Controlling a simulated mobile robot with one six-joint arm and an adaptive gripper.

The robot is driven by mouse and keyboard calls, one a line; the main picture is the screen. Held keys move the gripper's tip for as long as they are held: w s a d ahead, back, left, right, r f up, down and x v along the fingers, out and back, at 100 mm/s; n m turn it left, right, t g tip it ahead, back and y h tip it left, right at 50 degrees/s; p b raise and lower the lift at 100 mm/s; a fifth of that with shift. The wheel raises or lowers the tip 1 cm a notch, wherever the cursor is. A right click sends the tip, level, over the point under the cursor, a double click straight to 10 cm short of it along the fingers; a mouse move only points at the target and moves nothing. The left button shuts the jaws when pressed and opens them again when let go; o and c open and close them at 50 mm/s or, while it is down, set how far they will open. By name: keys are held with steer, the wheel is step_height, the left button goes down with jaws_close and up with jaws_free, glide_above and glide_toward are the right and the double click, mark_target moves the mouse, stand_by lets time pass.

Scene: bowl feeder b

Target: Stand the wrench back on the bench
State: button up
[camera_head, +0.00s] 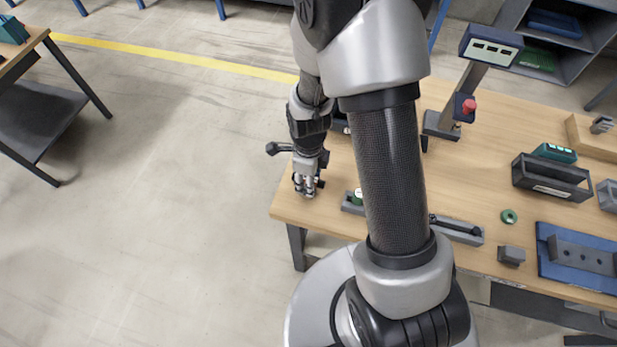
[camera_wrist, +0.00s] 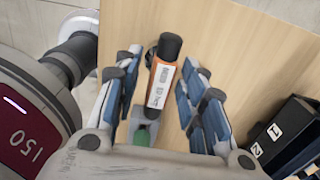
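In the wrist view an orange tool with a black end and a white label (camera_wrist: 162,80) lies between my fingers. It seems to be the wrench, but I cannot be sure. A grey and green part (camera_wrist: 144,130) shows below it, partly hidden by my gripper body. My gripper (camera_wrist: 162,58) has its fingers apart on both sides of the orange tool, with bare wood showing in the gaps. In the head view my gripper (camera_head: 306,190) points down over the left end of the bench (camera_head: 330,215). The orange tool does not show there.
A black numbered box (camera_wrist: 285,140) stands at right. A post with a red button (camera_head: 468,106) rises behind. The bench's left edge is close.

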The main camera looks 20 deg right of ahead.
step_height(320, 180, up, 20)
steer(key=s+r+n+t+p, duration=0.1)
steer(key=s+n+p, duration=0.15)
steer(key=n, duration=0.35)
steer(key=s+r+n+t, duration=0.3)
steer(key=s+r+n, duration=0.9)
steer(key=n, duration=0.7)
steer(key=shift+s+r+t, duration=0.3)
steer(key=shift+r, duration=0.05)
step_height(320, 180, down, 8)
steer(key=b, duration=0.7)
steer(key=shift+b, duration=0.35)
steer(key=shift+r, duration=0.1)
steer(key=shift+c, duration=0.6)
